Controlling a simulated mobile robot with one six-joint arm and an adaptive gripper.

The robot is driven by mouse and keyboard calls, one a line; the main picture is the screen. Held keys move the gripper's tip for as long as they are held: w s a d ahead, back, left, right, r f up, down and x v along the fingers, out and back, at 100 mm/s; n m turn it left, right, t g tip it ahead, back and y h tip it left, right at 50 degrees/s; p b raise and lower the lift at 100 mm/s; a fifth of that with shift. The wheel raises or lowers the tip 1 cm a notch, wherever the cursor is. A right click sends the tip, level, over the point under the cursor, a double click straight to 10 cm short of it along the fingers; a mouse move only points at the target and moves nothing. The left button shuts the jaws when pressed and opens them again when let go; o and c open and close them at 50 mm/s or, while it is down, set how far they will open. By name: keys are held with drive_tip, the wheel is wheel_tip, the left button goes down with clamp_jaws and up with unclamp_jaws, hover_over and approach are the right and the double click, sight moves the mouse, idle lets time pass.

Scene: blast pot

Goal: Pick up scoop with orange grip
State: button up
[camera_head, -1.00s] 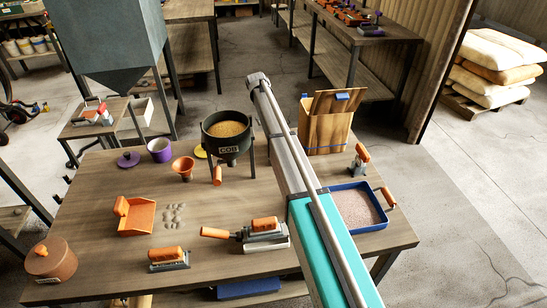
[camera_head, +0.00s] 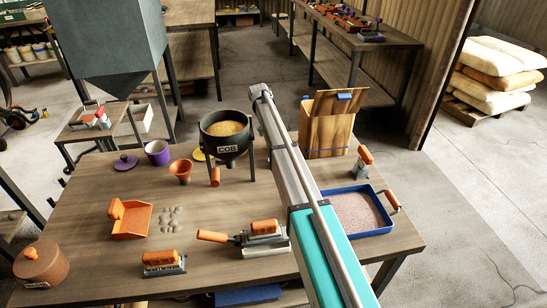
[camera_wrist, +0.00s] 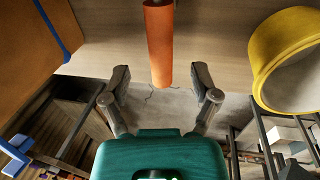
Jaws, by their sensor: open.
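In the wrist view, an orange grip (camera_wrist: 159,48) comes down from the top edge of the picture, over the wooden table, with its rounded end toward my gripper (camera_wrist: 160,78). The two dark fingers are apart, one on each side of the grip's end, and nothing is held. I cannot tell how far the grip is from the fingers in depth. The scoop's head is out of the picture. In the head view my arm reaches over the table beside the pot, and my gripper is hidden.
In the wrist view, a yellow round thing (camera_wrist: 284,55) is at right and a box with a blue strap (camera_wrist: 32,50) at left. In the head view, a pot of grain (camera_head: 226,147) stands left of my arm; a blue-rimmed tray (camera_head: 362,234) lies right of it.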

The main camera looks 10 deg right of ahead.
drive_tip(key=shift+f, duration=0.1)
wheel_tip(320, 180, down, 3)
drive_tip(key=b, duration=0.3)
drive_tip(key=shift+d, duration=0.15)
drive_tip(key=shift+d+f+b, duration=0.15)
drive_tip(key=shift+f+b, duration=0.35)
drive_tip(key=shift+b, duration=0.05)
drive_tip(key=shift+d+f+b, duration=0.15)
drive_tip(key=shift+f+b, duration=0.35)
drive_tip(key=shift+b, duration=0.05)
clamp_jaws()
